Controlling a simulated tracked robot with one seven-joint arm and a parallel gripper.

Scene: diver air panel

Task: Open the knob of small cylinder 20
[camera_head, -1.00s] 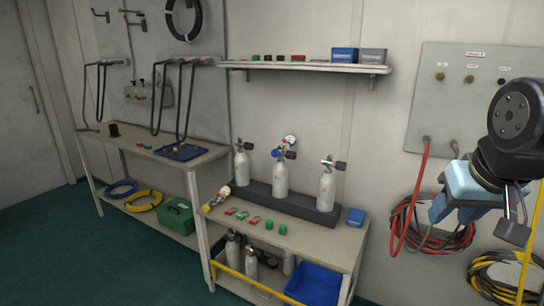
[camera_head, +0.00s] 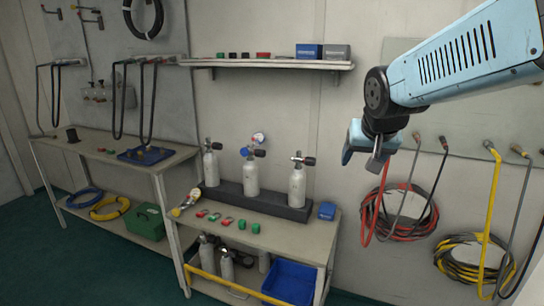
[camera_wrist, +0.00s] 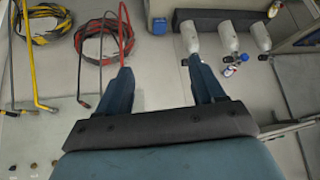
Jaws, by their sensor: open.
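Three small white cylinders stand upright in a dark rack (camera_head: 235,201) on the bench: left (camera_head: 211,168), middle (camera_head: 251,178) and right (camera_head: 297,186). Each has a dark knob at its valve; the middle one also carries a gauge and blue fitting. Number labels are too small to read, so I cannot tell which is cylinder 20. My gripper (camera_head: 362,160) hangs in the air to the right of the rack and higher than the right cylinder, touching nothing. In the wrist view my open gripper (camera_wrist: 160,68) is empty, with the cylinders beyond its right finger.
Several more cylinders (camera_head: 227,266) and a blue bin (camera_head: 290,281) sit under the bench. A shelf (camera_head: 270,64) with small boxes hangs above the cylinders. Red hoses (camera_head: 367,236) and yellow hoses (camera_head: 492,212) hang on the right wall. Small parts lie along the bench front.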

